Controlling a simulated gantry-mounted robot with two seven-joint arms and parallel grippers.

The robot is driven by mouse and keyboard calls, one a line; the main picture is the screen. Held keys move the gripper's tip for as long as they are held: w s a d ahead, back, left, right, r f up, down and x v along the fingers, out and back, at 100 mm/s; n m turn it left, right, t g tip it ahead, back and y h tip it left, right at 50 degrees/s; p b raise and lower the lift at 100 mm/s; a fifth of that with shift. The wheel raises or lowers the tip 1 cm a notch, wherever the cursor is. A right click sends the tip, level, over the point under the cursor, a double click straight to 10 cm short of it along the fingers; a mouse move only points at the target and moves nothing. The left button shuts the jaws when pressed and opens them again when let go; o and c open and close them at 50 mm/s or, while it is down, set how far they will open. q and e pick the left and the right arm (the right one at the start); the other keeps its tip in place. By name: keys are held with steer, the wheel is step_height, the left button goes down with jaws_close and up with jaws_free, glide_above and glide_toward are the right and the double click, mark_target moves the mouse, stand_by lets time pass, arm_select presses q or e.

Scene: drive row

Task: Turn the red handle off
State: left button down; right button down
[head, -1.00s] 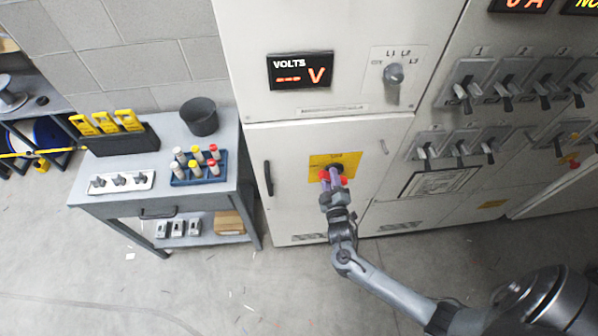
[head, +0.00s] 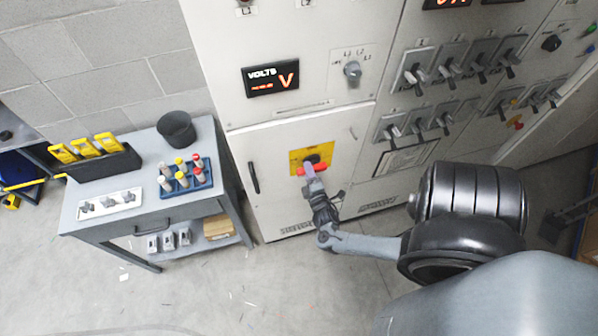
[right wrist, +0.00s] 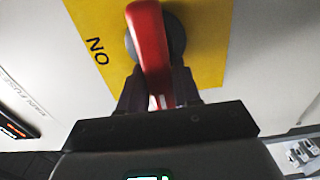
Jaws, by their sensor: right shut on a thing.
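The red handle (head: 313,170) sits on a yellow plate (head: 326,149) on the lower cabinet door, and it lies close to level, slightly tilted, in the head view. My right gripper (head: 309,176) is at the handle with its fingers on either side of it. The right wrist view shows the red handle (right wrist: 149,45) running down between the two dark fingers (right wrist: 157,92), which are closed on it. The word "ON" shows on the yellow plate (right wrist: 88,28) there; the handle's round hub is partly covered. My left gripper is not in view.
The cabinet has a VOLTS display (head: 270,79), a grey selector knob (head: 352,71) and rows of switches (head: 450,66) at right. A grey workbench (head: 213,140) with a black bin (head: 176,128) and small parts stands at left.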

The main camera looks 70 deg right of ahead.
steer(key=shift+s+d+f, duration=0.1)
steer(key=shift+s+f, duration=0.05)
steer(key=c, duration=1)
jaws_free()
steer(key=shift+o, duration=0.6)
steer(key=v, duration=1)
steer(key=shift+s+a+b, duration=0.2)
steer(key=shift+a+b, duration=0.1)
steer(key=shift+b, duration=0.1)
